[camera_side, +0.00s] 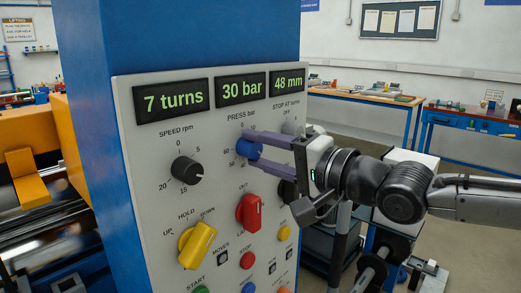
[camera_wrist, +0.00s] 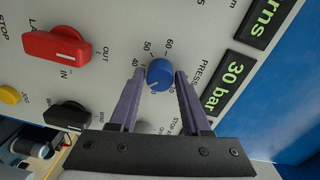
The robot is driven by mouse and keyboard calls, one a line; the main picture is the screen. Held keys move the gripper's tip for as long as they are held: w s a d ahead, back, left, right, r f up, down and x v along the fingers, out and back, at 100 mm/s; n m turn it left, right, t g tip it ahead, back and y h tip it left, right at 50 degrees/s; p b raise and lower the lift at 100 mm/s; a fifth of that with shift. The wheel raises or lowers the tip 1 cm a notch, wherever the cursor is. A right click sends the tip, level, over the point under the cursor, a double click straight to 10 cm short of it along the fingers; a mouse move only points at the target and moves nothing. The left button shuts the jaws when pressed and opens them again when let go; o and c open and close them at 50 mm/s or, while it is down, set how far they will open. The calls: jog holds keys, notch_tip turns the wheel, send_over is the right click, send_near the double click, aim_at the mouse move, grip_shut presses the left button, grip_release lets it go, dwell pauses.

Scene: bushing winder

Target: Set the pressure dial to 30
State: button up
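The pressure dial is a round blue knob (camera_side: 248,147) under the label PRESS bar on the grey panel. The display above it (camera_side: 241,88) reads 30 bar. In the wrist view the blue knob (camera_wrist: 160,74) sits between my two purple fingers, with its white mark pointing to the lower left. My gripper (camera_side: 246,148) has one finger above the knob and one below it in the side view. In the wrist view my gripper (camera_wrist: 161,75) shows a narrow gap between each fingertip and the knob. Part of the dial's scale is hidden by the fingers.
A black speed knob (camera_side: 186,170) is to the left, with a red lever knob (camera_side: 249,213) below the dial and a yellow lever knob (camera_side: 197,245) lower left. A black knob (camera_side: 288,191) stands close below my gripper. Other displays read 7 turns and 48 mm.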

jog(key=shift+o, duration=1.4)
jog(key=v, duration=1.3)
jog(key=shift+s+d, duration=0.25)
jog(key=shift+d, duration=0.05)
